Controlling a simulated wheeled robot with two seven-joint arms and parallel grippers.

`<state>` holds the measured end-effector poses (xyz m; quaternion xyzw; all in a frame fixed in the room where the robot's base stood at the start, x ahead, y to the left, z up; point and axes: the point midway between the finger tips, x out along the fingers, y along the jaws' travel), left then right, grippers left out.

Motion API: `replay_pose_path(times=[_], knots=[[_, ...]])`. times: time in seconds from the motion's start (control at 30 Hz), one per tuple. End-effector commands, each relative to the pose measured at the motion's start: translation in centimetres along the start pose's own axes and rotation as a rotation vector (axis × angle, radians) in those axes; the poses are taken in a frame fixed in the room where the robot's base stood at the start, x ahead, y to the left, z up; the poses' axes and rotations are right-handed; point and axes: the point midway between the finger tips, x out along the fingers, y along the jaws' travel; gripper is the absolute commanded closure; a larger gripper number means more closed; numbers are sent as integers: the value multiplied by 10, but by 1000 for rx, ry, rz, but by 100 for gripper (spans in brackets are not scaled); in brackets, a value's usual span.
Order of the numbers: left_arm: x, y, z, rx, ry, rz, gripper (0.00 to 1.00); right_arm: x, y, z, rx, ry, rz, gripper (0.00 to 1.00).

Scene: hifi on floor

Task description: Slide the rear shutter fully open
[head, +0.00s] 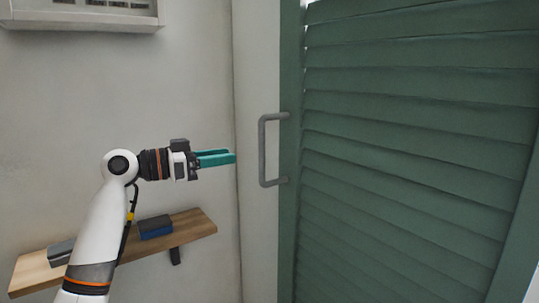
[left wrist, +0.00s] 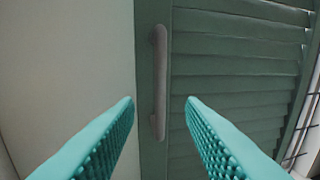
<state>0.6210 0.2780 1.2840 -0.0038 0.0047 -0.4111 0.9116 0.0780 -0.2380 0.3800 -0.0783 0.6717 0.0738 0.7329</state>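The green louvred shutter (head: 410,150) fills the right of the head view, and its slats (left wrist: 235,75) show in the left wrist view. A grey vertical bar handle (head: 263,150) is fixed at its left edge. My left gripper (head: 234,158) points right toward the handle, a short way left of it in the head view. In the left wrist view its two teal fingers are spread apart, with the handle (left wrist: 158,85) ahead between them and nothing held. My right gripper is not in view.
A wooden wall shelf (head: 195,228) below my left arm carries a blue item (head: 156,227) and a grey item (head: 62,250). A white box-like unit (head: 85,12) hangs at the top left. Pale wall (head: 258,230) stands beside the shutter.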

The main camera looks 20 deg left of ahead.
Motion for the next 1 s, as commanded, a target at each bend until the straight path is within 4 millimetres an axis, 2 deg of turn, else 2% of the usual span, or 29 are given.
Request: replay_pose_path(times=[0.17,0.6,0.8,1.0], knots=[[12,-6,10,15,-8,-17,64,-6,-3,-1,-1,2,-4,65],[95,-6,9,11,-6,-15,64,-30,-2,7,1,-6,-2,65],[114,-6,8,11,-6,-12,64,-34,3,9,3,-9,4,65],[118,-5,7,13,-5,-11,64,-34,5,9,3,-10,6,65]])
